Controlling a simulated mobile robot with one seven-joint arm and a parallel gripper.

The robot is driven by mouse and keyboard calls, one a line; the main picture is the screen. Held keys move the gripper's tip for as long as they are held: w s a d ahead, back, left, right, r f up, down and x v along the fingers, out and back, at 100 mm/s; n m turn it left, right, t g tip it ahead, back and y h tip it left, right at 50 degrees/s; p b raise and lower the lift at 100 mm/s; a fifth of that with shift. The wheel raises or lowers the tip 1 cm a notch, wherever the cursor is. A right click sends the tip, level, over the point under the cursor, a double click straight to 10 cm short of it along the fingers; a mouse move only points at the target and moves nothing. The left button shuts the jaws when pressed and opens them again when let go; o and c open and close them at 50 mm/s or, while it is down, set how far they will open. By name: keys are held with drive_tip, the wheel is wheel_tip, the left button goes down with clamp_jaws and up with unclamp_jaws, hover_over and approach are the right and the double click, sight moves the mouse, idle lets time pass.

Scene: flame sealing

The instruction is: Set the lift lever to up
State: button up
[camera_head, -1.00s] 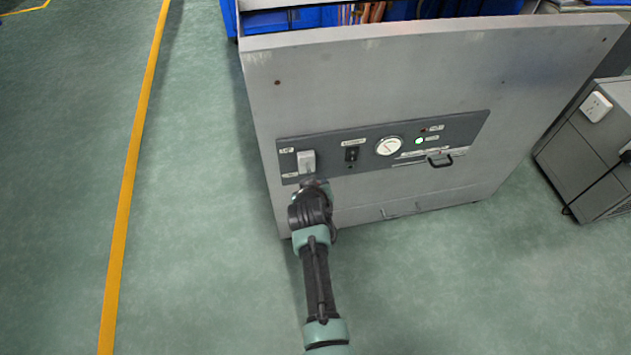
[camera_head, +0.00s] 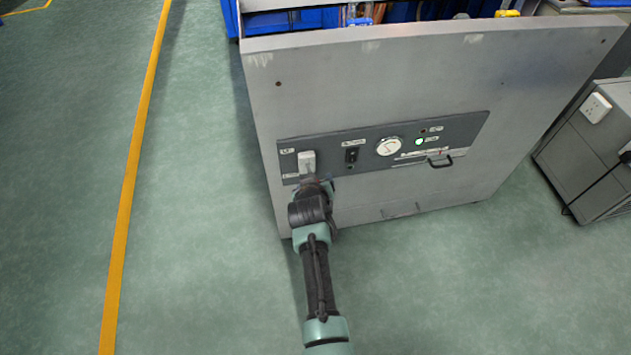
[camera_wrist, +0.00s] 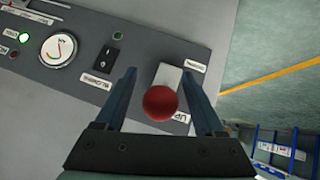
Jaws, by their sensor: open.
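The lift lever has a pale grey-white block (camera_head: 307,160) at the left end of the dark control panel (camera_head: 375,146). In the wrist view the block (camera_wrist: 168,77) shows with a round red knob (camera_wrist: 160,103) standing out in front of it. My gripper (camera_wrist: 160,72) is open, with one finger on each side of the lever and knob. I cannot tell whether either finger touches it. In the head view my gripper (camera_head: 315,184) is at the lever's lower side, and my wrist hides the knob. The wrist view appears roughly upside down relative to the panel.
A grey cabinet (camera_head: 590,150) stands at the right. Open green floor (camera_head: 200,220) lies to the left.

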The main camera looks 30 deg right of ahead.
drive_tip(key=p+v, duration=0.5)
drive_tip(key=v, duration=0.8)
drive_tip(key=shift+p, duration=0.3)
drive_tip(key=shift+w+r, duration=0.1)
drive_tip(key=shift+w, duration=0.05)
